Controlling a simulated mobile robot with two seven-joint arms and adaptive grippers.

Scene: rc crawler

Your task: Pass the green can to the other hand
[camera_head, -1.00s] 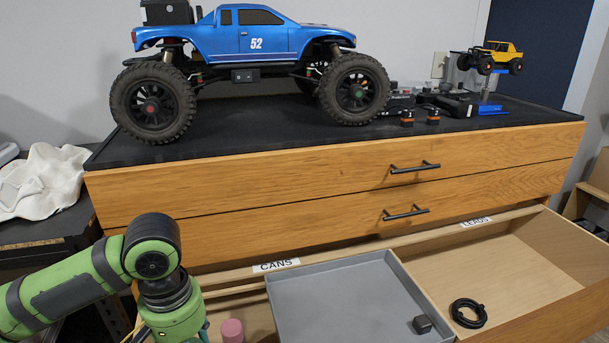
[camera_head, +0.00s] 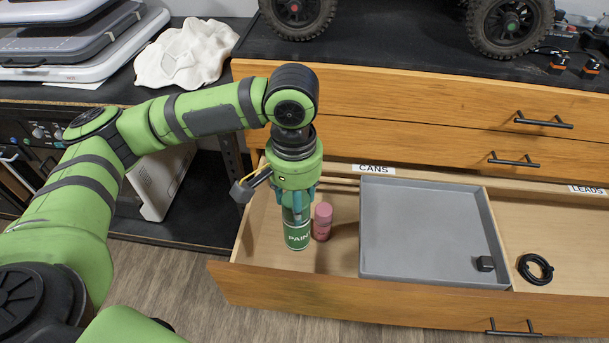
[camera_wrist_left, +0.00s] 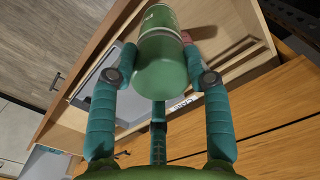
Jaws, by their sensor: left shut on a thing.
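The green can (camera_head: 297,235), labelled "PAIN…", stands upright at the left of the open drawer, in the part marked CANS. My left gripper (camera_head: 298,208) comes down on it from above and is shut on its upper part. In the left wrist view the can (camera_wrist_left: 164,65) sits between the teal fingers of my left gripper (camera_wrist_left: 158,80). I cannot tell whether the can's base touches the drawer floor. My right gripper is not in view.
A pink can (camera_head: 322,221) stands close to the right of the green can. A grey tray (camera_head: 425,225) lies in the drawer's middle, with a small black block (camera_head: 485,263) on it. A coiled black cable (camera_head: 535,269) lies in the LEADS part. The drawer's front wall (camera_head: 350,295) is near.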

